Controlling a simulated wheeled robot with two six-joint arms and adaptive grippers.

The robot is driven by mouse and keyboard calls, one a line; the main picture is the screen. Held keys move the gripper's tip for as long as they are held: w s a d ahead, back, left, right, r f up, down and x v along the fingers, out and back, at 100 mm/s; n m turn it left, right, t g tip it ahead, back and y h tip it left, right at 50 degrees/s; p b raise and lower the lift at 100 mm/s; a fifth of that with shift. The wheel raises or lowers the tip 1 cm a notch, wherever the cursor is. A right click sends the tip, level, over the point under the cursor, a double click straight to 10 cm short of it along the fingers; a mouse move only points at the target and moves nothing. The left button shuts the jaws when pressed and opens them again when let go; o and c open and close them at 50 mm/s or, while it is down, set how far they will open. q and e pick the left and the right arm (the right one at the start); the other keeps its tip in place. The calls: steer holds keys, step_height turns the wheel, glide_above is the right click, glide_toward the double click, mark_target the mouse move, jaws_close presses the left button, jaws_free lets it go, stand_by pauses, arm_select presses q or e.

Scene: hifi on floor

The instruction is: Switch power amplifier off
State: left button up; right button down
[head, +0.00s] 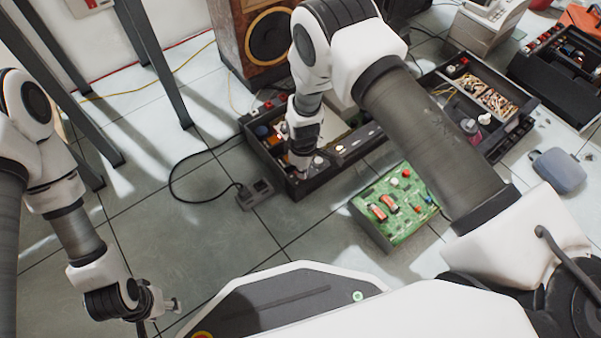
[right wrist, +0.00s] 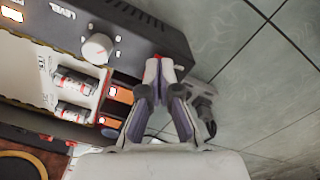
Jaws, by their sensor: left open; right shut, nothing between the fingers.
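The power amplifier (head: 330,180) is a black open-topped box on the floor, below the speaker in the head view. In the right wrist view its dark front panel (right wrist: 140,38) carries a white knob (right wrist: 97,48) marked LEVEL and lit white marks. My right gripper (head: 300,172) is over the amplifier's near left corner. In the right wrist view the right gripper (right wrist: 158,66) is shut and empty. A small red part (right wrist: 157,56) shows at its fingertips; whether they touch it I cannot tell. My left gripper (head: 170,304) is open and empty, away from the amplifier at lower left.
A grey box with a black cable (head: 256,193) lies just left of the amplifier. A green circuit board (head: 395,205) lies in front of it. A wooden speaker (head: 235,45) stands behind. Another black open box (head: 515,100) is at right. The floor at left is mostly clear.

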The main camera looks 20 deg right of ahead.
steer(key=shift+f, duration=0.35)
step_height(320, 180, up, 7)
steer(key=p, duration=0.7)
steer(key=shift+r+p, duration=0.1)
steer(key=shift+p, duration=0.25)
